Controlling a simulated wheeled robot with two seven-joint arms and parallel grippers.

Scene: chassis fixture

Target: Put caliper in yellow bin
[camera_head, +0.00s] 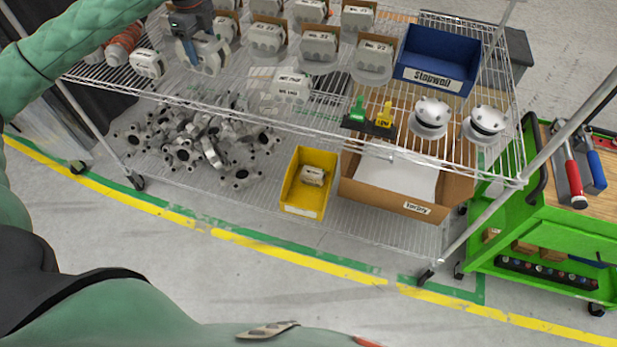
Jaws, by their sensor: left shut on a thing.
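My left gripper (191,50) is at the top left, over the upper wire shelf, pointing down. It is shut on a grey caliper (212,58); I cannot tell whether the caliper still touches the shelf. Other similar pale grey calipers stand in rows around it, one of them (147,64) just to its left. The yellow bin (308,208) is on the lower shelf, right of centre, with one pale caliper (313,176) inside. My right gripper is not in view.
The upper wire shelf (330,118) overhangs the lower one. A blue bin (436,72) and two round white parts (430,112) stand at its right. Below are loose grey metal parts (205,150) and a cardboard box (405,200). A green cart (535,235) stands right. The front floor is clear.

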